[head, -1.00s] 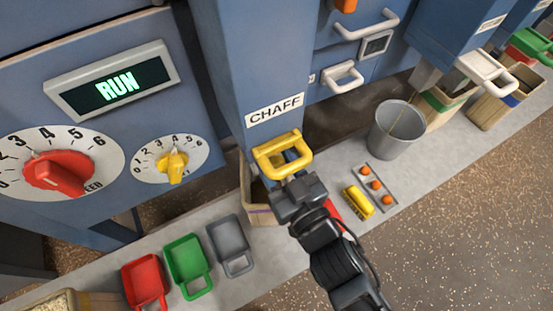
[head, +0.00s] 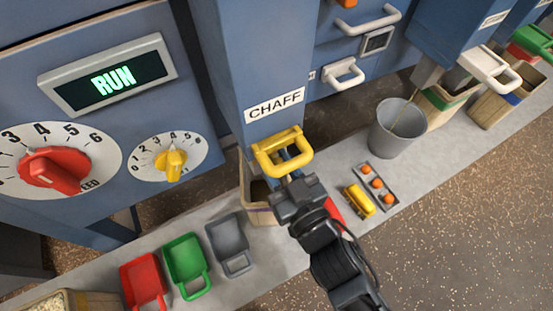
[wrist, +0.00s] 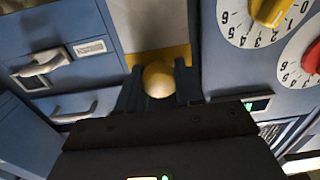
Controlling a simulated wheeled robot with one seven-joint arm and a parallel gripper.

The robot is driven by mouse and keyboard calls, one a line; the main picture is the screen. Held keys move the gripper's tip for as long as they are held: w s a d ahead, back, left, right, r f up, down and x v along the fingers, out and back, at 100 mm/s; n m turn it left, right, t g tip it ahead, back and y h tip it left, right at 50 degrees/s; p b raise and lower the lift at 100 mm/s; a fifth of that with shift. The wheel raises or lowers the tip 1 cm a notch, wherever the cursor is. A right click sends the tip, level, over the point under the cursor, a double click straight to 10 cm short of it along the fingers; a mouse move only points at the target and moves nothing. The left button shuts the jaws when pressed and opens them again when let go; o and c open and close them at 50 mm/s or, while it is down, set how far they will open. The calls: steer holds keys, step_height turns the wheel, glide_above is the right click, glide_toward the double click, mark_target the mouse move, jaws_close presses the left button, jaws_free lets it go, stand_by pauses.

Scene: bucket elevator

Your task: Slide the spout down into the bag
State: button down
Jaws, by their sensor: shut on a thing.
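The yellow spout (head: 266,165) with its loop handle (head: 305,150) sits at the lower end of the blue chute labelled CHAFF (head: 275,106). My gripper (head: 292,178) reaches up to the handle from below in the head view. In the wrist view, my gripper (wrist: 158,85) is shut on the yellow handle (wrist: 157,78), with a finger on each side. I cannot tell whether the spout's lower edge is inside the mouth.
Red (head: 143,282), green (head: 186,262) and grey (head: 229,243) scoops lie on the ledge to the left. A grey bucket (head: 396,130), a yellow brush (head: 359,200) and a tray of orange pieces (head: 376,184) are to the right. A control panel shows RUN (head: 113,80).

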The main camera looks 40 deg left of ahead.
step_height(320, 180, down, 8)
steer(key=b, duration=0.5)
steer(key=shift+f, duration=0.25)
steer(key=c, duration=1)
jaws_free()
steer(key=shift+f, duration=0.1)
steer(key=shift+c, duration=0.2)
steer(key=o, duration=0.3)
steer(key=v, duration=0.7)
steer(key=shift+s+d, duration=0.15)
steer(key=shift+d, duration=0.2)
